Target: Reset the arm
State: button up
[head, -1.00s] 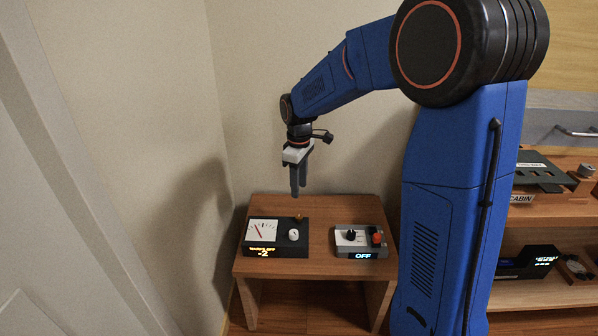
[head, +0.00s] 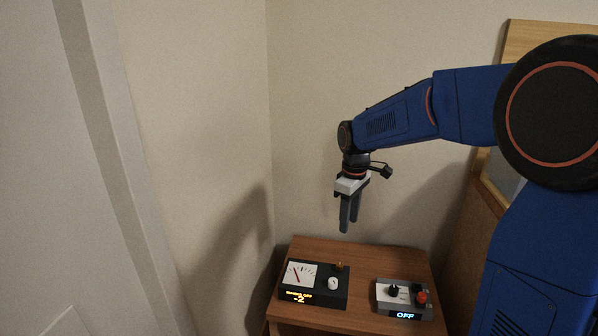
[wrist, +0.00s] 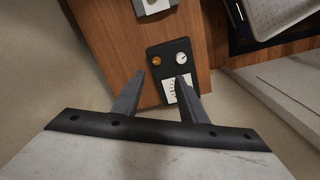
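My gripper (head: 349,228) hangs from my blue arm, pointing down above the back of a small wooden table (head: 320,248). In the wrist view its two dark fingers (wrist: 159,78) stand apart with nothing between them, so it is open and empty. A black panel (head: 313,283) with a needle gauge, a white knob and an amber lamp sits on the table's left side and reads -2. It also shows beyond the fingertips in the wrist view (wrist: 169,67). A grey panel (head: 404,298) with a black knob and a red button sits at right and reads OFF.
A pale door (head: 60,180) and its frame stand at left. Bare walls (head: 390,50) meet in the corner behind the table. The air around my gripper is clear. In the wrist view a light grey object (wrist: 285,15) at upper right is cut off and unclear.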

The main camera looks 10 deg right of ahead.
jog(key=s+d+r+m+t, duration=0.1)
jog(key=s+d+r+m, duration=0.15)
jog(key=s, duration=0.65)
jog(key=s+d+r+m+t, duration=0.1)
jog(key=s+d+r+m, duration=0.15)
jog(key=s, duration=0.65)
jog(key=s+d+f+m+t, duration=0.1)
jog(key=s+f+m+t, duration=0.1)
jog(key=s, duration=1.2)
jog(key=shift+d+f+m, duration=0.15)
jog(key=shift+f+m, duration=0.45)
jog(key=shift+m, duration=0.6)
